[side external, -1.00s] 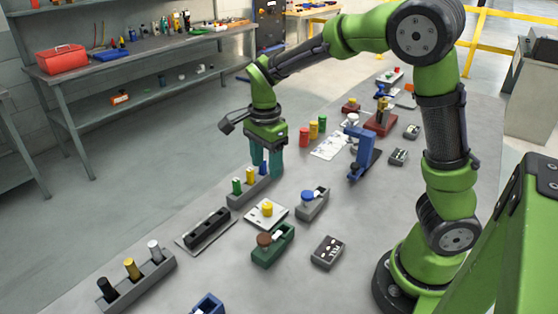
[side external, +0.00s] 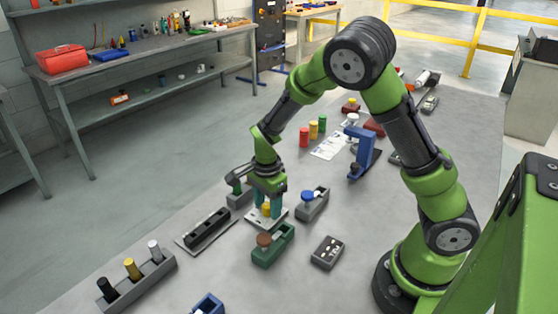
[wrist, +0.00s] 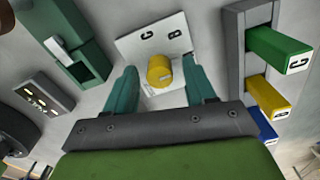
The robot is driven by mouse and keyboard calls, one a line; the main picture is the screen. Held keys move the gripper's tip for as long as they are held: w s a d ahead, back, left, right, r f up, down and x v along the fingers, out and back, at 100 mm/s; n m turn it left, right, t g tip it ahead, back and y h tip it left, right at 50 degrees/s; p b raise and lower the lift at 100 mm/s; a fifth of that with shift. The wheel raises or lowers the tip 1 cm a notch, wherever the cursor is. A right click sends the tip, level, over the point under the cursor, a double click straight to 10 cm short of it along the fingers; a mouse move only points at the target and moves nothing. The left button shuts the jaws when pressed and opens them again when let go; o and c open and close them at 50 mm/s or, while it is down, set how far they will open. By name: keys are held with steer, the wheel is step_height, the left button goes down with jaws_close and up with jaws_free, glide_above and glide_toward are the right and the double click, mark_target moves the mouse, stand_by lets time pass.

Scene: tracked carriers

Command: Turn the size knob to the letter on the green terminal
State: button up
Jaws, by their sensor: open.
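The yellow size knob (wrist: 159,70) stands on a white plate (wrist: 128,44) with the letters C and B showing; other marks are hidden by my gripper. The plate also shows in the side view (side external: 281,222). My gripper (side external: 267,209) points down, open, with its teal fingers on either side of the knob; I cannot tell if they touch it. The green terminal (wrist: 270,45) is at the right of the wrist view, in a grey rack (wrist: 234,62) beside yellow and blue ones. Its end letter looks like a C.
A green box with a brown knob (side external: 264,239) stands close in front of the plate. A grey box with a blue knob (side external: 311,204) is to its right. A dark block (side external: 207,229) on a plate lies left. A blue stand (side external: 362,155) rises behind.

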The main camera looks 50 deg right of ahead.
steer(key=shift+c, duration=0.5)
jaws_close()
steer(key=shift+n, duration=0.3)
steer(key=n, duration=0.8)
steer(key=shift+n, duration=0.4)
steer(key=n, duration=0.4)
steer(key=shift+n, duration=2.2)
